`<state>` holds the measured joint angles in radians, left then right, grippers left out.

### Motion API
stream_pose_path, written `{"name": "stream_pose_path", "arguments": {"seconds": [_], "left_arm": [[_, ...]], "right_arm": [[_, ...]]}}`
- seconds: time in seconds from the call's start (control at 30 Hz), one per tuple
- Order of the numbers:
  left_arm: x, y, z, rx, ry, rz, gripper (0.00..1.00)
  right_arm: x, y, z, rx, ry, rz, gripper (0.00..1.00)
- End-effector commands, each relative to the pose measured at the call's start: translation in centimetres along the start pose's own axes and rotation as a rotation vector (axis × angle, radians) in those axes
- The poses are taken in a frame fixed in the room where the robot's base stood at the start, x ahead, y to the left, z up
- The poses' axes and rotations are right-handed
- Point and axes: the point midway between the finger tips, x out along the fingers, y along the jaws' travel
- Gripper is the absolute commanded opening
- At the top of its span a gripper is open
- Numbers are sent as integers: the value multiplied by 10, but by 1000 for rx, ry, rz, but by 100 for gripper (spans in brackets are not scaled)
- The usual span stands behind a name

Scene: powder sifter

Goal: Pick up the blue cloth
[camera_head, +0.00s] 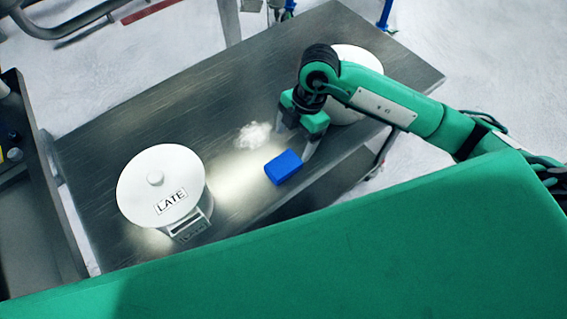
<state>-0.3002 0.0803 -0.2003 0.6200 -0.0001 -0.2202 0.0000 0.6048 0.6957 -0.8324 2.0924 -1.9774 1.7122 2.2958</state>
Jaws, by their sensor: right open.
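The blue cloth (284,167) lies as a small folded block on the metal table (225,95), near its front edge. My right gripper (292,142) is over the table just behind and to the right of the cloth. Its fingers point down, one showing close to the cloth's right side. It is open, and I see nothing held in it. Whether a finger touches the cloth, I cannot tell. My left gripper is not in view.
A patch of white powder (253,135) lies on the table behind the cloth. A white lidded container marked LATE (150,185) stands at the left. Another white round container (358,56) stands behind my right arm. The table's middle back is clear.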

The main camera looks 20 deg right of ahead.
Motion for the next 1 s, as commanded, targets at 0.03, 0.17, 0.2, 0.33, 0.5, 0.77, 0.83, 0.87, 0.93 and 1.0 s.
{"name": "stream_pose_path", "arguments": {"seconds": [0.03,0.17,0.2,0.33,0.5,0.77,0.83,0.87,0.93,1.0], "left_arm": [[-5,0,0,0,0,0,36],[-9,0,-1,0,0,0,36],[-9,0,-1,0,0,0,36],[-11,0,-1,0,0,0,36],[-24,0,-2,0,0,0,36],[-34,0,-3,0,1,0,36],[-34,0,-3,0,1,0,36],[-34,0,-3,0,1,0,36],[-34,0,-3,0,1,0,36],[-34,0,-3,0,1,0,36]], "right_arm": [[9,-1,-1,0,1,-5,80],[30,0,-1,0,2,-2,80],[35,0,-1,-1,2,-3,80],[44,0,-1,-3,2,1,80],[59,1,-1,-1,2,-4,80],[93,3,0,-3,3,0,80],[96,3,0,-4,2,0,80],[96,3,0,-4,2,1,80],[96,3,0,-4,2,1,80],[96,3,0,-4,2,1,80]]}}
